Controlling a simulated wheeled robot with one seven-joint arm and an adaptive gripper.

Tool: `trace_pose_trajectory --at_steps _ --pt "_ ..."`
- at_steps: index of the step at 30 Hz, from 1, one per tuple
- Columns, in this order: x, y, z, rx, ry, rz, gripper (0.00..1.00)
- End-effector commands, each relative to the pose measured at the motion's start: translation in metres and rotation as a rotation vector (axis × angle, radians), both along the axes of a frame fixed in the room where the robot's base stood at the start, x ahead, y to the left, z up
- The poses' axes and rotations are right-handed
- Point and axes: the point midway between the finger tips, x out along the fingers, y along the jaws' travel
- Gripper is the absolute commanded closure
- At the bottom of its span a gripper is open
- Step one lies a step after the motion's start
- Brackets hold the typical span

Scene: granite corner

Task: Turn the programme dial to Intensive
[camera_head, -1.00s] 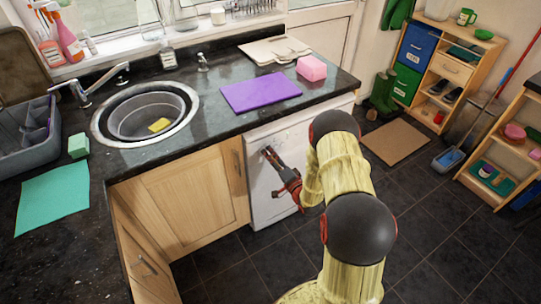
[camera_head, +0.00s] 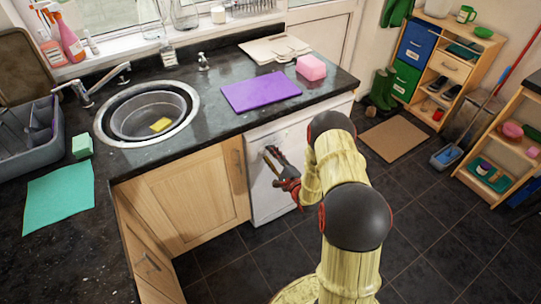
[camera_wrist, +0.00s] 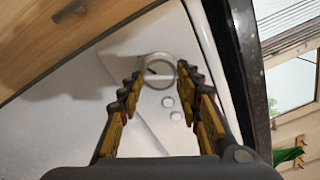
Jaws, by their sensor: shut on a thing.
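The programme dial (camera_wrist: 160,72) is a round pale knob with a grey rim and a small dark mark, on the white appliance front (camera_wrist: 125,110). The lettering around it is too small to read. My gripper (camera_wrist: 159,82) is shut on the dial, with one finger on each side of it in the wrist view. In the head view my gripper (camera_head: 271,152) is at the upper part of the white dishwasher front (camera_head: 262,195), and it hides the dial there.
Two small round buttons (camera_wrist: 171,102) sit beside the dial. The dark worktop (camera_head: 215,120) overhangs the appliance, with a purple board (camera_head: 261,91) on top. A wooden cupboard door (camera_head: 185,195) adjoins it at left.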

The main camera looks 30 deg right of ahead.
Motion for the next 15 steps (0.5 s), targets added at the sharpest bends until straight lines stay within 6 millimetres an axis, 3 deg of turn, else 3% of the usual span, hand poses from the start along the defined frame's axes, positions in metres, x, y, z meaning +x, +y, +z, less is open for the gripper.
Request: trace_pose_trajectory --at_steps 15 --pt "-0.0008 -0.0007 -0.0019 0.049 0.005 -0.003 0.91"
